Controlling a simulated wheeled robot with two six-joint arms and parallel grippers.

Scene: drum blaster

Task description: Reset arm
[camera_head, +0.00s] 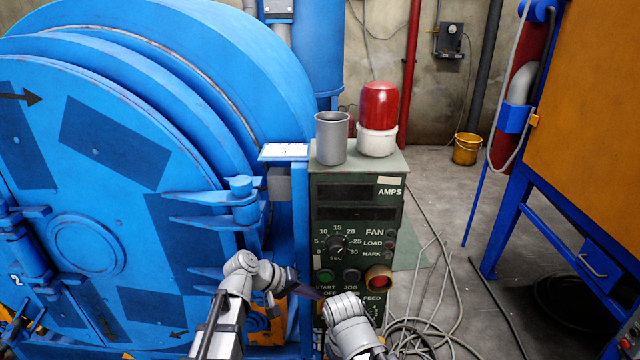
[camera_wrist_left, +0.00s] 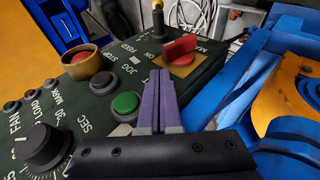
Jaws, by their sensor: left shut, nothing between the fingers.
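My left gripper (camera_head: 312,294) is in front of the lower part of a dark green control box (camera_head: 327,176). It also shows in the left wrist view (camera_wrist_left: 160,82), its two purple fingers together with nothing between them. There the fingertips lie across the view of the panel beside the green START button (camera_wrist_left: 126,102), below a red rotary switch (camera_wrist_left: 180,48). I cannot tell whether they touch the panel. My left arm (camera_head: 240,270) is bent at lower centre. A silver link of my other arm (camera_head: 347,318) shows to its right; its fingers do not show.
A grey cup (camera_head: 331,138) and a red-and-white beacon (camera_head: 378,118) stand on the control box. A large blue drum machine (camera_head: 90,215) fills the left. Cables (camera_head: 445,290) lie on the floor at right, near a blue-framed orange machine (camera_head: 590,120). A yellow bucket (camera_head: 466,150) stands behind.

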